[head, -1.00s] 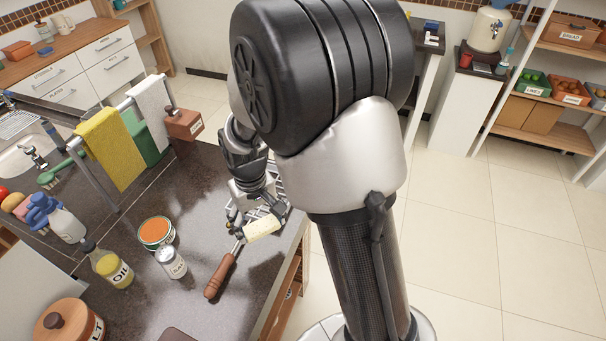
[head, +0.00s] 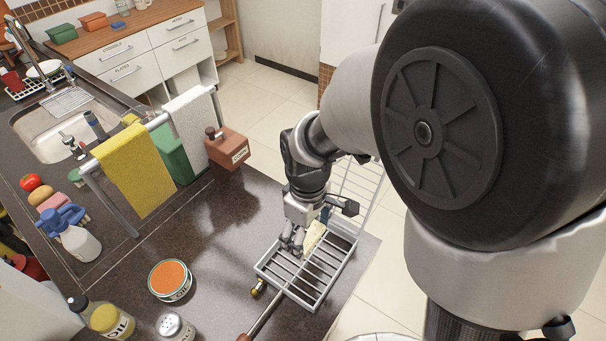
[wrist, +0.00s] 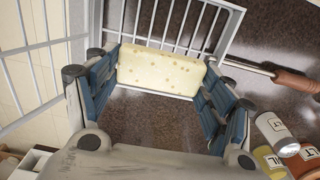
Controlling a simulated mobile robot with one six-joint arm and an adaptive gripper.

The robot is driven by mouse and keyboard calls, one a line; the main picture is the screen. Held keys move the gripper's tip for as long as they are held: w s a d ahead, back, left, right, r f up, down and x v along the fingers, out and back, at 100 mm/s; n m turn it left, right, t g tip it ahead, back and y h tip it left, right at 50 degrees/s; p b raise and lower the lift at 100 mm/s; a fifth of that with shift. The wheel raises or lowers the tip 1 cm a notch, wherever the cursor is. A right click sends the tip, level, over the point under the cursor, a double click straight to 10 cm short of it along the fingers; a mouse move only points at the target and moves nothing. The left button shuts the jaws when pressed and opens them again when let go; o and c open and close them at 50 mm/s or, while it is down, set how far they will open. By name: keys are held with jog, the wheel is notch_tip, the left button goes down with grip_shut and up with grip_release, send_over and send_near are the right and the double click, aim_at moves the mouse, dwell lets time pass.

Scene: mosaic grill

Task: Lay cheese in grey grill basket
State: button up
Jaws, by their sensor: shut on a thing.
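The cheese (wrist: 160,70) is a pale yellow, holed block held between the blue pads of my gripper (wrist: 162,92). In the head view the cheese (head: 315,236) is partly hidden by my gripper (head: 300,240), at the far side of the grey grill basket (head: 330,283). The basket lies open on the counter, its wire lid raised at the back right. In the wrist view the cheese overlaps the rim of the basket (wrist: 222,45). I cannot tell whether it touches the wires. The part of the basket that I see is empty.
A sauce can (head: 170,280), salt shaker (head: 175,327) and oil bottle (head: 108,320) stand left of the basket. A brown box (head: 227,148) and a towel rail with a yellow towel (head: 135,168) are behind. The basket's wooden handle (wrist: 297,80) points toward the jars.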

notch_tip(320, 180, down, 9)
jog(key=shift+w+r+b, duration=0.1)
jog(key=shift+b, duration=1.15)
jog(key=o, duration=1.1)
notch_tip(320, 180, up, 12)
jog(key=p, duration=0.4)
jog(key=shift+r, duration=0.1)
